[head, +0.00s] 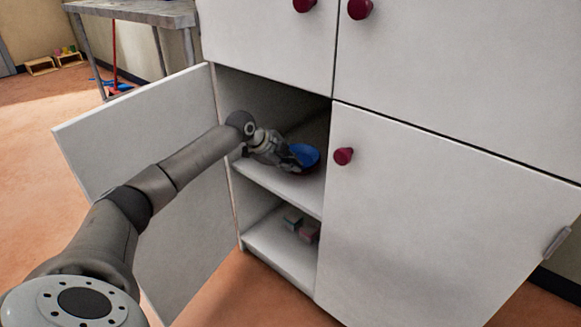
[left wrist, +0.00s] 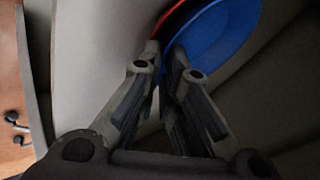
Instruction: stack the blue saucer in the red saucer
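The blue saucer (head: 306,154) is inside the open cabinet, just above its upper shelf (head: 285,187). In the left wrist view the blue saucer (left wrist: 222,40) is tilted, with its rim between my fingertips. The red saucer (left wrist: 174,17) shows as a thin strip behind the blue one; most of it is hidden. In the head view only a dark reddish edge shows under the blue saucer. My left gripper (head: 294,158) reaches into the cabinet; in the wrist view its fingers (left wrist: 165,54) are close together on the blue rim. I cannot tell whether the saucers touch. My right gripper is out of view.
The cabinet door (head: 145,170) stands open at the left, beside my left arm. The closed door (head: 430,220) bounds the opening at the right. Small blocks (head: 300,225) lie on the lower shelf. A metal table (head: 140,12) stands behind at the left.

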